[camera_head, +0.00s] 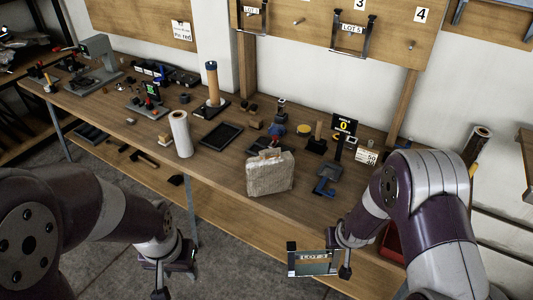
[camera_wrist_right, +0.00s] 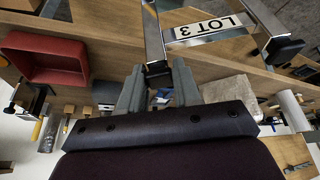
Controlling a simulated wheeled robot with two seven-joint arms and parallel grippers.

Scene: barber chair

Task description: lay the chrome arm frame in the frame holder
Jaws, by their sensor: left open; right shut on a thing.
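The chrome arm frame (camera_head: 313,269), with a white LOT 3 label and black end pads, is in my right gripper (camera_head: 345,256), in front of the bench's front edge and off the bench top. In the right wrist view, the gripper (camera_wrist_right: 158,82) is shut on one chrome bar of the frame (camera_wrist_right: 152,38). My left gripper (camera_head: 172,272) is open and empty at the lower left, apart from the frame. A blue-grey bracket-like stand (camera_head: 327,180) sits near the bench's front edge; I cannot tell for sure that it is the frame holder.
A pale wrapped block (camera_head: 269,174), a white roll (camera_head: 181,134) and a black tray (camera_head: 220,135) stand on the wooden bench. A black sign showing 0 (camera_head: 344,126) stands behind the bracket. A red bin (camera_wrist_right: 50,60) lies beside my right arm. Similar frames hang on the wall board (camera_head: 410,50).

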